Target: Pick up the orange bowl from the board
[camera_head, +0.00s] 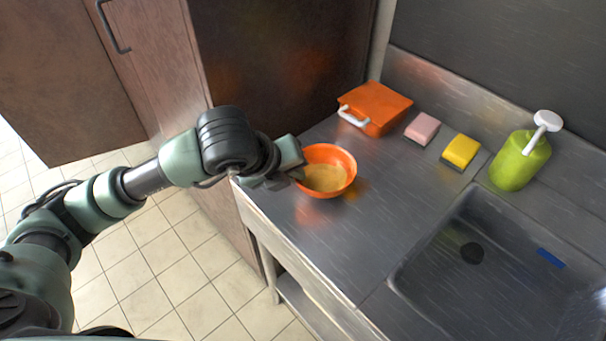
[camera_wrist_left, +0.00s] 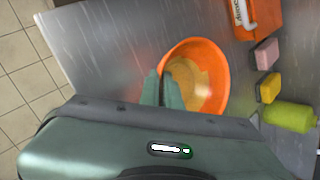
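The orange bowl (camera_head: 345,183) has yellowish food inside and is at the near left part of the steel counter. It also shows in the left wrist view (camera_wrist_left: 213,72). My left gripper (camera_head: 297,174) is at the bowl's left rim. In the left wrist view its two green fingers (camera_wrist_left: 161,88) are close together with the rim between them, one outside the bowl and one inside. They look shut on the rim. I cannot tell whether the bowl's base touches the counter. No separate board shows under it. My right gripper is not in view.
An orange box with a white handle (camera_head: 376,106), a pink sponge (camera_head: 422,129), a yellow sponge (camera_head: 460,151) and a green pump bottle (camera_head: 518,162) stand along the back. A sink (camera_head: 455,290) is at the right. The counter (camera_head: 385,215) between bowl and sink is clear.

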